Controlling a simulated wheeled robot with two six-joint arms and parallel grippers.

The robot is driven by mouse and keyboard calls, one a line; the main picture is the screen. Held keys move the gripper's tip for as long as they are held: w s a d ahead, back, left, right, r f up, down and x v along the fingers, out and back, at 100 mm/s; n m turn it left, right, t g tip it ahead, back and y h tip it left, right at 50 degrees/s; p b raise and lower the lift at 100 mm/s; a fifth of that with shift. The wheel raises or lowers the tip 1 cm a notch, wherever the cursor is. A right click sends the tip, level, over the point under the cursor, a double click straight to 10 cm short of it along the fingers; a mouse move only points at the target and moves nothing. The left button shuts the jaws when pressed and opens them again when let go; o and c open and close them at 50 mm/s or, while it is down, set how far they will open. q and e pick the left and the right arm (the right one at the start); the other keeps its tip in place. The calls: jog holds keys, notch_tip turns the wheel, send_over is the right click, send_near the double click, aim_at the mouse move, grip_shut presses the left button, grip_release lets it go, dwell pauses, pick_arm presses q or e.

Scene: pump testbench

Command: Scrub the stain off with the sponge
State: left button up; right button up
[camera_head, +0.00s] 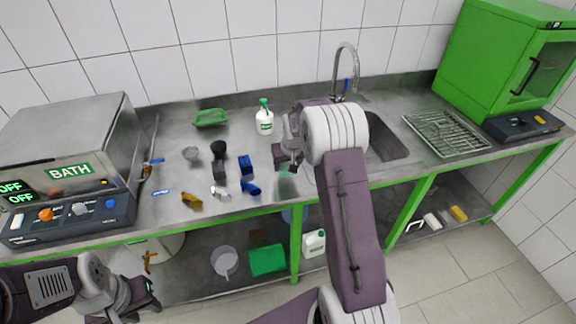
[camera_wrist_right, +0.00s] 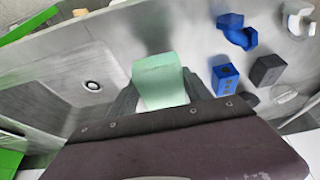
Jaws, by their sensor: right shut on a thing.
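A pale green sponge (camera_wrist_right: 160,82) is held between the fingers of my right gripper (camera_wrist_right: 160,98). In the head view the right gripper (camera_head: 288,160) is low over the steel counter, left of the sink, with the sponge (camera_head: 285,171) just below it. I cannot tell whether the sponge touches the counter. A dark, blurred patch (camera_wrist_right: 152,32) shows on the steel just beyond the sponge in the right wrist view; I cannot tell whether it is the stain or a shadow. My left gripper (camera_head: 140,300) is at the lower left, in front of the bench, its jaw opening unclear.
Blue blocks (camera_head: 247,164), black parts and metal fittings lie left of the sponge. A white bottle (camera_head: 264,118) with a green top and a green tray (camera_head: 210,118) stand behind. The sink (camera_head: 385,137) and a wire rack (camera_head: 445,132) are to the right.

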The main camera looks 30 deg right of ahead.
jog(key=shift+r+p, duration=0.3)
jog(key=shift+r, duration=0.4)
jog(key=shift+w+r+p, duration=0.1)
jog(key=shift+r+p, duration=0.4)
